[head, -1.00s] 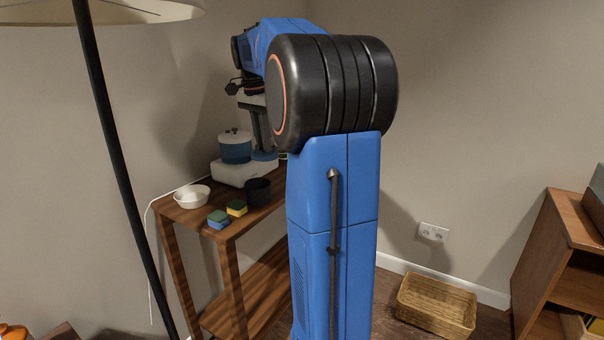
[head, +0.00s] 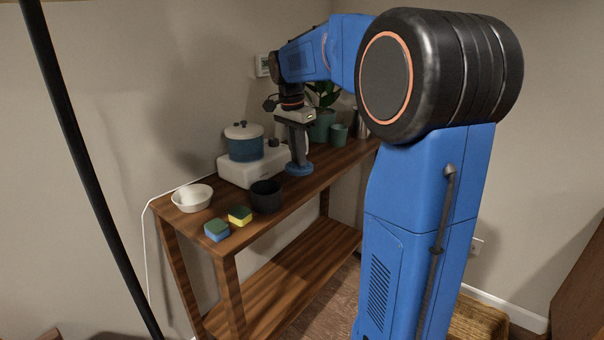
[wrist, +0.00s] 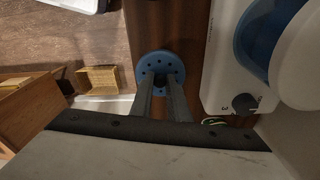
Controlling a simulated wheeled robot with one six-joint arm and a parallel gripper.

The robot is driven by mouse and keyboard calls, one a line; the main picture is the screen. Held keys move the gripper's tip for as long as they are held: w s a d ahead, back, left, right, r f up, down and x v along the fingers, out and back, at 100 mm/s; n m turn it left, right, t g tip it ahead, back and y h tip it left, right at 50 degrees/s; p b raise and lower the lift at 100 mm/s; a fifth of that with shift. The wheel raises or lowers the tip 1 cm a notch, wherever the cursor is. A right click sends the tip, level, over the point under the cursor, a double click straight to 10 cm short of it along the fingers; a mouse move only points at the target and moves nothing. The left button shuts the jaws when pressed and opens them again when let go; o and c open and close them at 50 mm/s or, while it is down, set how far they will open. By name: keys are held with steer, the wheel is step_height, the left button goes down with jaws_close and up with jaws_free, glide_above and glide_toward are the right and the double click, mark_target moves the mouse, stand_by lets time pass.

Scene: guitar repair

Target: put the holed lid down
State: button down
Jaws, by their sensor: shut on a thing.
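The holed lid (head: 299,169) is a blue disc with a ring of small holes, best seen in the wrist view (wrist: 152,73). My gripper (head: 298,160) points down and is shut on the lid's middle, and its two fingers also show in the wrist view (wrist: 160,88). The lid is level, at the wooden table (head: 330,165), just right of the white hotplate. I cannot tell whether it touches the table top.
The white hotplate (head: 236,178) bears a blue pot (head: 245,149) with a white lid. A black cup (head: 265,196), two sponges (head: 217,231) (head: 240,216) and a white bowl (head: 191,198) stand nearer. A plant pot (head: 322,126) and green cup (head: 338,134) stand behind. Bare wood lies to the right.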

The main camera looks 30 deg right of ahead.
mark_target(297, 165)
steer(key=shift+f, duration=2.8)
steer(key=shift+f, duration=0.1)
steer(key=c, duration=1.7)
jaws_free()
